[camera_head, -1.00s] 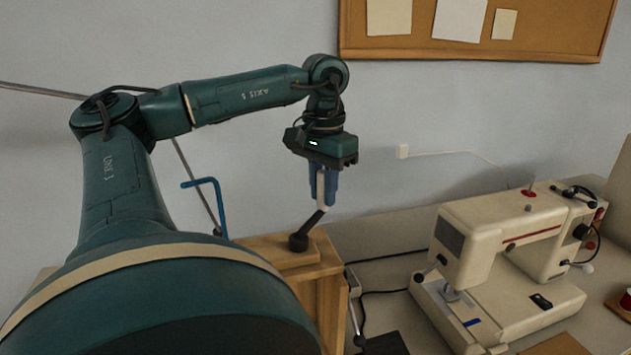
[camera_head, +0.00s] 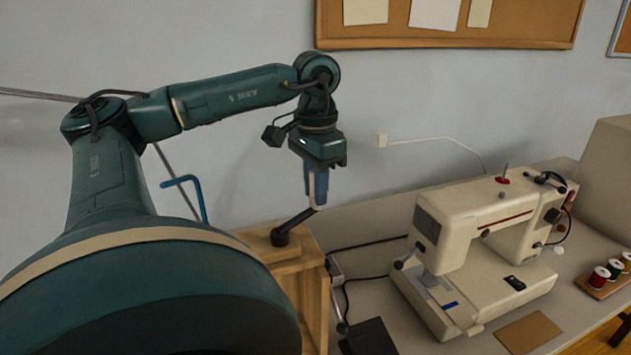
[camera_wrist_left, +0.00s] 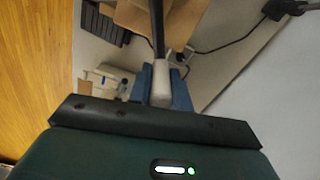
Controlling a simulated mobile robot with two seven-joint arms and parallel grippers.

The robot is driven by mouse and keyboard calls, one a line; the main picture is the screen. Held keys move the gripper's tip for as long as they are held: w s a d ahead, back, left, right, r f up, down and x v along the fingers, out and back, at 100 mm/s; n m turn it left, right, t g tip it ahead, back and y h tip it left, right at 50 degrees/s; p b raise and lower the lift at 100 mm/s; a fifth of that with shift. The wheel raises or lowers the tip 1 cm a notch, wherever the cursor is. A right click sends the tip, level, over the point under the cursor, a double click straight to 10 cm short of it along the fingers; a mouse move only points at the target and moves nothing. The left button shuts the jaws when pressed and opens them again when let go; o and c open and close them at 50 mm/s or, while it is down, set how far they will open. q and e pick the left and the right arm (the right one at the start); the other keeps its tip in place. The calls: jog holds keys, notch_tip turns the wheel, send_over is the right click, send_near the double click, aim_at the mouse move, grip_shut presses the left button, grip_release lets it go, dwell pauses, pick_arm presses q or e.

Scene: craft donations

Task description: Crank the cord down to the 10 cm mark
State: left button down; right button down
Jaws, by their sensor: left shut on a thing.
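My left gripper (camera_head: 317,187) points down with its blue fingers shut on the pale grip of the crank handle (camera_head: 296,221). The crank's black arm slants down left from the grip to a black hub on top of a wooden stand (camera_head: 313,262). In the left wrist view the pale grip sits between the blue fingers (camera_wrist_left: 162,85), and the dark crank arm runs up from it. The cord and the 10 cm mark cannot be made out; my own arm hides much of the stand's left side. My right gripper is not in view.
A cream sewing machine (camera_head: 485,250) stands on the table right of the stand. Thread spools (camera_head: 603,274) sit at the far right. A blue bent rod (camera_head: 190,183) rises behind my arm. A black cable (camera_head: 365,242) runs along the table near the wall.

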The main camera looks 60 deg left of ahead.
pick_arm(q)
jog(key=shift+s+f, duration=0.1)
jog(key=c, duration=1.3)
grip_release()
notch_tip(320, 180, up, 5)
jog(key=p, duration=0.3)
notch_tip(320, 180, up, 7)
jog(key=p, duration=0.5)
jog(key=shift+f, duration=0.15)
jog(key=shift+a+b, duration=0.1)
jog(key=shift+b, duration=0.4)
jog(key=shift+r, duration=0.8)
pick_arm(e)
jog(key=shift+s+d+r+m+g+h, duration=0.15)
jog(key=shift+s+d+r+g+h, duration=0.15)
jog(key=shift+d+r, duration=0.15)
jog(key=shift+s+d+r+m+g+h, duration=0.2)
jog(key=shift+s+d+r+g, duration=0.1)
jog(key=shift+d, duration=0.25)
